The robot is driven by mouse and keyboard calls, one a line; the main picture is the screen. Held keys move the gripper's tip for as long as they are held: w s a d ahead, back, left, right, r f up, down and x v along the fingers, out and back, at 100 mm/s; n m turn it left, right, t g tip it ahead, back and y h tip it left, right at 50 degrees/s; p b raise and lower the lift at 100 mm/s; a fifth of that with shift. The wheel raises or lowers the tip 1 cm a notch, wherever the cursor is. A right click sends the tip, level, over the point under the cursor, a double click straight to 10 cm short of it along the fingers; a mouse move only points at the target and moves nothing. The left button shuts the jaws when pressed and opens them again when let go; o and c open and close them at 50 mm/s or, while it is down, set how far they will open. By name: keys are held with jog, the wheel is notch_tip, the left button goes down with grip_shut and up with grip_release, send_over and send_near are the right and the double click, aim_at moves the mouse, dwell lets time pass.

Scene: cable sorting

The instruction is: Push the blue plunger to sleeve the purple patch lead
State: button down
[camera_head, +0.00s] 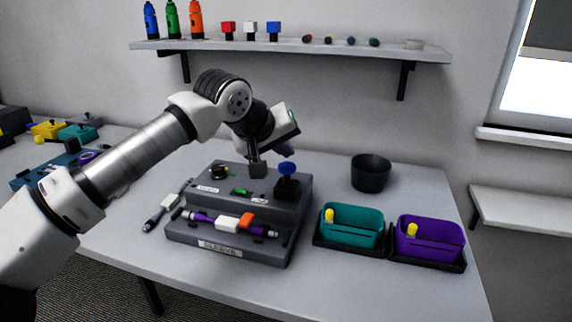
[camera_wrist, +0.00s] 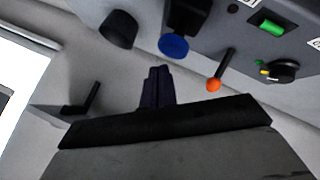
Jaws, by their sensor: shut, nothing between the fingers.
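The blue plunger (camera_head: 286,168) is a round blue cap on a black block on top of the grey sleeving machine (camera_head: 215,246). It also shows in the wrist view (camera_wrist: 173,46), just beyond my fingers. The purple patch lead (camera_head: 202,217) lies across the machine's front ledge, with a white block (camera_head: 228,223) and an orange block (camera_head: 246,219) along it.
An orange-tipped lever (camera_wrist: 213,85) stands near my fingers. The machine carries a dial (camera_wrist: 284,70) and green light (camera_wrist: 271,27). Right are a black cup (camera_head: 370,175), teal bin (camera_head: 352,228) and purple bin (camera_head: 430,238). The table's front right is clear.

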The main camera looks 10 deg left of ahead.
aim_at(288, 165)
jog(key=shift+f, duration=0.1)
dwell(0.3)
jog(key=shift+f+b, duration=0.4)
jog(key=shift+b, duration=0.1)
jog(key=shift+f+b, duration=1.15)
jog(key=shift+f, duration=0.15)
dwell(1.0)
jog(key=shift+r, duration=0.1)
jog(key=shift+r+p, duration=1.05)
jog(key=shift+r, duration=0.65)
notch_tip(288, 165, up, 6)
jog(key=p, duration=0.3)
jog(key=shift+p, duration=0.4)
